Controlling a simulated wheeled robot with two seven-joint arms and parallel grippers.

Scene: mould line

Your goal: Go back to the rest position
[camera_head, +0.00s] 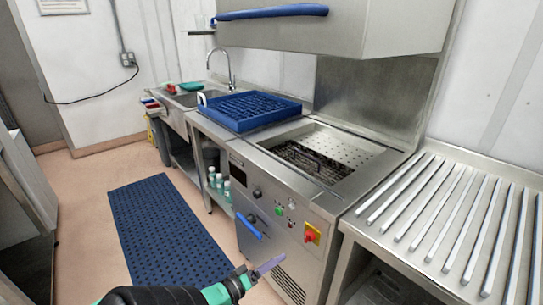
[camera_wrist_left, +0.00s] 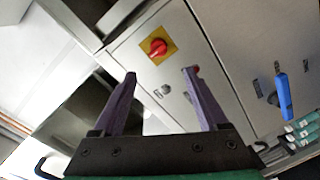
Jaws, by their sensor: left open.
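My left gripper (camera_head: 272,265) shows at the bottom middle of the head view, in front of the steel machine's control panel (camera_head: 290,213). Its arm comes in from the bottom left. In the left wrist view the two purple fingers of this gripper (camera_wrist_left: 160,74) stand well apart with nothing between them. Beyond them is the panel with a red rotary switch on a yellow plate (camera_wrist_left: 157,47), which also shows in the head view (camera_head: 311,235). The fingers look clear of the panel. My right gripper is not in view.
The machine's hood (camera_head: 345,35) is raised. A blue rack (camera_head: 250,112) sits on the counter left of the machine's open well (camera_head: 315,155). A slatted steel table (camera_head: 425,255) stands at the right. A sink (camera_head: 185,98) is at the back. A blue mat (camera_head: 165,225) covers free floor.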

